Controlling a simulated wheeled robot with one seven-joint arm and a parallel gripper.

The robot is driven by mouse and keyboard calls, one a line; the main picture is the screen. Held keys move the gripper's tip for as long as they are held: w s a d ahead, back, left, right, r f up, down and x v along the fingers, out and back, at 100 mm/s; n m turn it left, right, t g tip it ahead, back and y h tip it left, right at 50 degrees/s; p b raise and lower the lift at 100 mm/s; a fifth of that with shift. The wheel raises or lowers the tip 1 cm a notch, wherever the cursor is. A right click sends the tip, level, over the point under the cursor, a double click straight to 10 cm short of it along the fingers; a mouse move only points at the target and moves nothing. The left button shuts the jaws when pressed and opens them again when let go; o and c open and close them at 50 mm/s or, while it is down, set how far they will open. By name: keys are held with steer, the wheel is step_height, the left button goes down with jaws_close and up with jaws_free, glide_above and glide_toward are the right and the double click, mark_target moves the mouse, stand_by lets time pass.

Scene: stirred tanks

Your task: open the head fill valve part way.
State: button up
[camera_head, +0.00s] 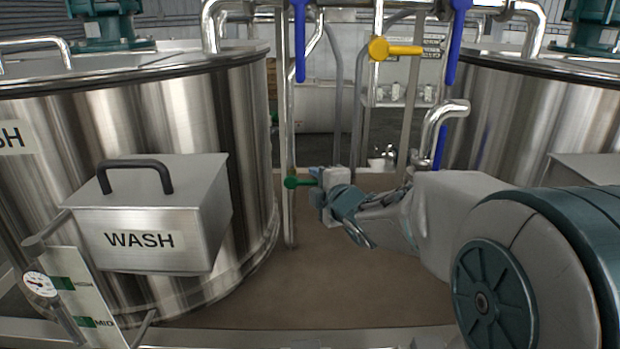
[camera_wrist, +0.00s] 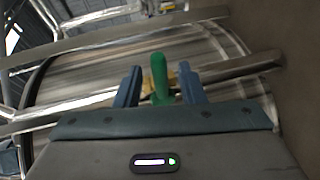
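A green valve handle (camera_head: 296,183) sits on a thin upright pipe between the two tanks. My gripper (camera_head: 316,178) is right at it. In the wrist view the green handle (camera_wrist: 159,76) stands between the two fingers of my gripper (camera_wrist: 160,86), with a gap on each side, so the gripper looks open around it. A brassy valve part shows behind the handle. Other valve handles are yellow (camera_head: 394,49) and blue (camera_head: 300,40), with another blue one (camera_head: 457,42) at the right. No readable label shows which is the head fill valve.
A steel tank (camera_head: 245,130) with a box marked WASH (camera_head: 140,240) stands left; another tank (camera_head: 530,110) stands right. A gauge plate (camera_head: 85,295) marked MID is at front left. Upright pipes crowd the gripper. The brown floor (camera_head: 320,290) between the tanks is clear.

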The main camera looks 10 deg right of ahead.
mark_target(316, 183)
steer(key=shift+x, duration=1.55)
jaws_close()
